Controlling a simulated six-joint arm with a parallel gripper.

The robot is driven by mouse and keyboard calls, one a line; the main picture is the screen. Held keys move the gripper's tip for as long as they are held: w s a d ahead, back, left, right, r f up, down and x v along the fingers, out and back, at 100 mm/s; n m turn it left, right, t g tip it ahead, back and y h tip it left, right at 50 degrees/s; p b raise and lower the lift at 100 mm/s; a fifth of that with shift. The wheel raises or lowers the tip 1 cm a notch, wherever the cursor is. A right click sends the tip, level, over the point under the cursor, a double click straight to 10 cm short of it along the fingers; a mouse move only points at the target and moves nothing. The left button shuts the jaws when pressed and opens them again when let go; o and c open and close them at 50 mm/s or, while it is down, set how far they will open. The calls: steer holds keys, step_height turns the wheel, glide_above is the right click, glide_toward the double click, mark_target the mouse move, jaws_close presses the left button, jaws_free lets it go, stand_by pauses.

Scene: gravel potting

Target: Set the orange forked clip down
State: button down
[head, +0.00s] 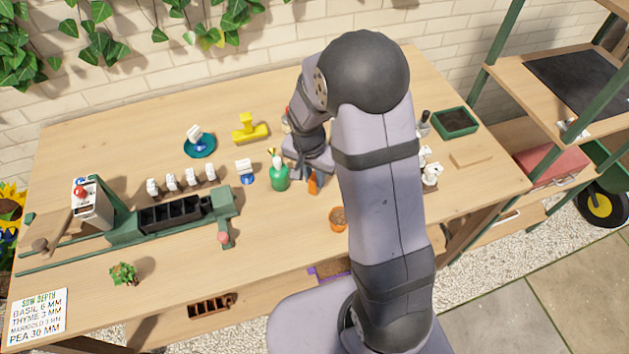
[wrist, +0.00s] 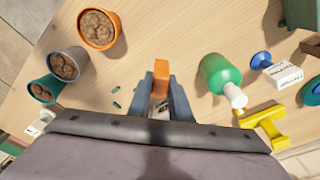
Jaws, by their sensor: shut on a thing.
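The orange forked clip (wrist: 161,72) is held between the two grey-blue fingers of my gripper (wrist: 161,95) in the wrist view. My gripper is shut on it, and its orange end stands out past the fingertips. In the head view the clip (head: 313,184) shows as a small upright orange piece below my gripper (head: 308,174), over the wooden bench (head: 290,235). Its forked end cannot be made out. I cannot tell whether it touches the bench.
A green bottle (head: 280,174) stands close to the left of the clip. Terracotta (wrist: 99,27), grey (wrist: 68,64) and green (wrist: 46,89) soil-filled pots are grouped nearby. A yellow tool (head: 250,130) lies farther back. Small green bits lie near the clip. The front middle of the bench is clear.

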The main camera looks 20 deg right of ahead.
steer(key=shift+f, duration=1.3)
steer(key=shift+f, duration=0.2)
steer(key=c, duration=1.6)
jaws_free()
steer(key=shift+r, duration=0.2)
step_height(320, 180, up, 12)
steer(key=s+a+b, duration=0.1)
steer(key=s+n, duration=0.3)
steer(key=s, duration=0.2)
steer(key=s+a+f+n, duration=0.1)
steer(key=s+n, duration=0.2)
steer(key=s, duration=0.3)
steer(key=s+f+n+g+y, duration=0.1)
steer(key=s+n, duration=0.2)
steer(key=s, duration=0.2)
steer(key=shift+s+a, duration=0.25)
